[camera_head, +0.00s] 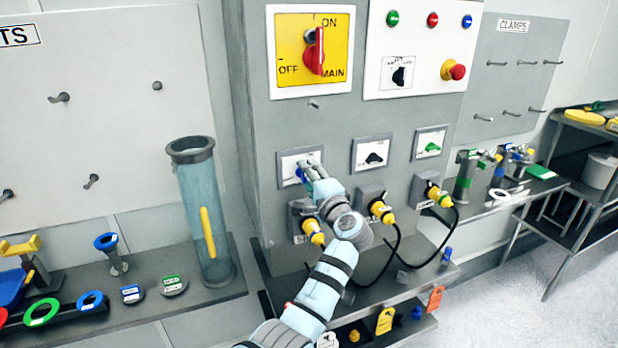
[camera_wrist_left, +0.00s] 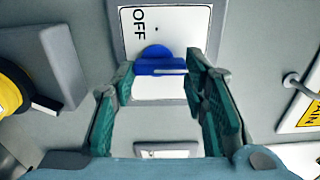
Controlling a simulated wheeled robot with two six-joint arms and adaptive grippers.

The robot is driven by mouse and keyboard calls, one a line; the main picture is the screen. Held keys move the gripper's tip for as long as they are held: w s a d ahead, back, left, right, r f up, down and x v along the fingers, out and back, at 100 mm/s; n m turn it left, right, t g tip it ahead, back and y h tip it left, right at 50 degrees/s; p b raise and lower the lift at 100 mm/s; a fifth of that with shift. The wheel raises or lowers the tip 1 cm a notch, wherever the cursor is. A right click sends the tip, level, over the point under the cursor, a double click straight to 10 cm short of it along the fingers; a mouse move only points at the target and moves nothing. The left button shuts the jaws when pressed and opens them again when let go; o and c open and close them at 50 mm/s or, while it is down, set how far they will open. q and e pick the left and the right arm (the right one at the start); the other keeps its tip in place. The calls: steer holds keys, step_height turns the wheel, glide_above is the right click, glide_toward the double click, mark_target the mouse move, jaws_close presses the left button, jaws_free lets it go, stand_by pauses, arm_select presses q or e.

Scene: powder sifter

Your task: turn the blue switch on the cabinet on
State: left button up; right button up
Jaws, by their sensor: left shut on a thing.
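The blue switch (camera_head: 300,174) is on a white plate on the front of the grey cabinet (camera_head: 335,125), mostly hidden by my left gripper in the head view. In the left wrist view the blue switch (camera_wrist_left: 158,62) lies across the label plate (camera_wrist_left: 187,22), with "OFF" readable beside it. My left gripper (camera_head: 310,172) is at the plate, its fingers on either side of the switch. In the left wrist view the gripper (camera_wrist_left: 163,72) has its right finger touching the switch's end; the left finger's contact is hard to tell. My right gripper is not in view.
A black switch (camera_head: 374,158) and a green switch (camera_head: 432,147) sit to the right. Yellow plugs with black cables (camera_head: 382,211) are below. A red main switch (camera_head: 314,52) is above. A clear cylinder (camera_head: 203,215) stands on the left shelf.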

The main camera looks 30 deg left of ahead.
arm_select(q)
steer(key=o, duration=1.2)
steer(key=shift+c, duration=0.2)
steer(key=v, duration=0.7)
steer(key=shift+d, duration=0.3)
steer(key=shift+s+a, duration=0.1)
steer(key=shift+a, duration=0.05)
